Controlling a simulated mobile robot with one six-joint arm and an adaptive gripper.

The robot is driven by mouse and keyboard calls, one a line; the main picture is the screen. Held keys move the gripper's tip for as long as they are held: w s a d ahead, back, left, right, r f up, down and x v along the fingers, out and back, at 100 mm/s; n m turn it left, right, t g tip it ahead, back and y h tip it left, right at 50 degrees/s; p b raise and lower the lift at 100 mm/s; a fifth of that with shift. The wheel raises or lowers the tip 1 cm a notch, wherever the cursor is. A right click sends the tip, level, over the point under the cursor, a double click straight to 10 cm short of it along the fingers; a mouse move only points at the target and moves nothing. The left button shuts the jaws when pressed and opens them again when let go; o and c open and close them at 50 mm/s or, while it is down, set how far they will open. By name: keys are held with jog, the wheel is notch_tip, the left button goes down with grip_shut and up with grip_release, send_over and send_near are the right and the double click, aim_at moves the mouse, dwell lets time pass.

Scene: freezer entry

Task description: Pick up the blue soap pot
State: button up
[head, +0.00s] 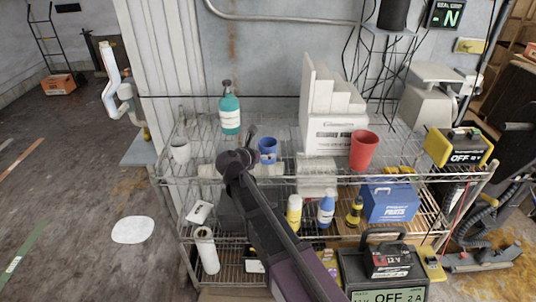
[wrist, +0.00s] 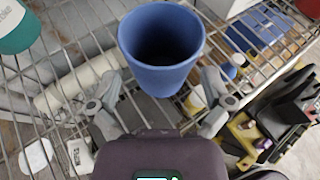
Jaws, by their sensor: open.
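The blue soap pot (head: 267,151) stands on the top wire shelf, just right of my gripper in the head view. In the wrist view the pot (wrist: 161,68) is at top centre, its round dark mouth facing the camera. My gripper (wrist: 160,92) is open, with one grey finger on each side of the pot's lower part. A gap shows between each finger and the pot, and nothing is held. In the head view my gripper (head: 247,140) is small and dark, and its fingers are hard to make out.
On the top shelf, a teal bottle (head: 230,113) stands behind left, a white cup (head: 180,151) at left, a red cup (head: 363,150) at right. A white stepped block (head: 329,85) sits on a box (head: 330,136) behind right. Bottles (head: 326,210) stand on the shelf below.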

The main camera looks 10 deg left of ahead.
jog(key=shift+b+x, duration=0.55)
jog(key=shift+x, duration=1.35)
jog(key=c, duration=0.8)
